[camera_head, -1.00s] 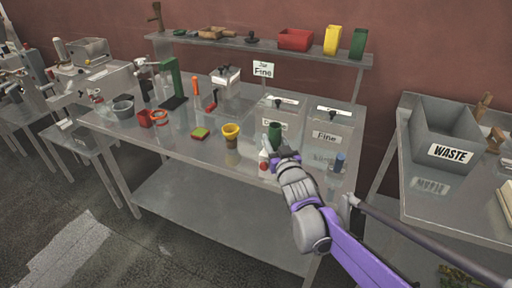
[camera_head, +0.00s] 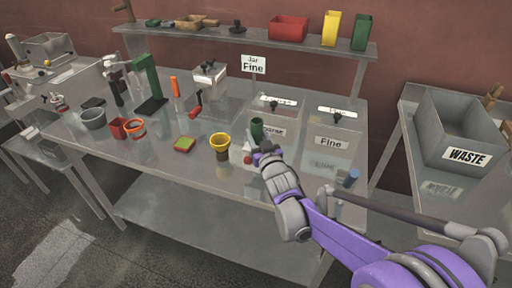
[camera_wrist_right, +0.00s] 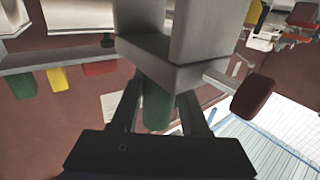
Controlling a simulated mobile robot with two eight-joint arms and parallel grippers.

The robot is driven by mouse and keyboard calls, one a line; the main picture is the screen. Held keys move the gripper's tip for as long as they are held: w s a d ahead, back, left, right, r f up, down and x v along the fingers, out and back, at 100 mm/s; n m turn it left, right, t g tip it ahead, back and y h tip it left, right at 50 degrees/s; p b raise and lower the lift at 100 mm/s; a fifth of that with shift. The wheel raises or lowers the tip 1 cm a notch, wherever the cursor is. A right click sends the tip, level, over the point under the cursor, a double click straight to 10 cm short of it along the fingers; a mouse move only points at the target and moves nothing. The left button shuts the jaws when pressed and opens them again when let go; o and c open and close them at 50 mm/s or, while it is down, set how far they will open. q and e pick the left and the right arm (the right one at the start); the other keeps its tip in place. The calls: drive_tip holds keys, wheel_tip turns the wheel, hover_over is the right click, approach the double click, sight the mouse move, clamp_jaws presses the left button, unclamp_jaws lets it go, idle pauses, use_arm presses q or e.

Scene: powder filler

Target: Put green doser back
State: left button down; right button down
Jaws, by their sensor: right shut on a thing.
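The green doser (camera_head: 257,128) has a green cup on top of a pale grey body with a red knob. It stands upright near the front of the middle table, in front of the bins. My right gripper (camera_head: 262,152) is shut on it from the front right. In the right wrist view, which is upside down, the green cup (camera_wrist_right: 157,106) shows between my fingers, with the pale body and red knob beyond. I cannot tell whether its base touches the table. My left gripper is not in view.
A yellow-topped doser (camera_head: 220,146) stands to the left, beside a green-red pad (camera_head: 185,145). The Fine bin (camera_head: 335,125) is behind right, and a small blue item (camera_head: 350,178) lies near the right edge. The waste box (camera_head: 455,130) is on the right table.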

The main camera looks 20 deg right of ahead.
drive_tip(key=shift+w+f, duration=0.1)
drive_tip(key=shift+f, duration=2)
drive_tip(key=c, duration=0.8)
unclamp_jaws()
drive_tip(key=shift+f+b, duration=0.25)
drive_tip(key=shift+b, duration=0.1)
drive_tip(key=shift+c, duration=0.2)
drive_tip(key=o, duration=0.4)
drive_tip(key=shift+r, duration=0.1)
drive_tip(key=shift+o, duration=0.2)
drive_tip(key=shift+r, duration=0.2)
drive_tip(key=s+f+g, duration=0.4)
drive_tip(key=s, duration=0.8)
drive_tip(key=s+f+g, duration=0.4)
drive_tip(key=s, duration=0.8)
drive_tip(key=s+f+g, duration=0.4)
drive_tip(key=s, duration=0.8)
drive_tip(key=shift+s+d+f+g+h+b, duration=0.2)
drive_tip(key=shift+s+f+g+h+b, duration=0.1)
drive_tip(key=shift+s+f+g+b, duration=0.1)
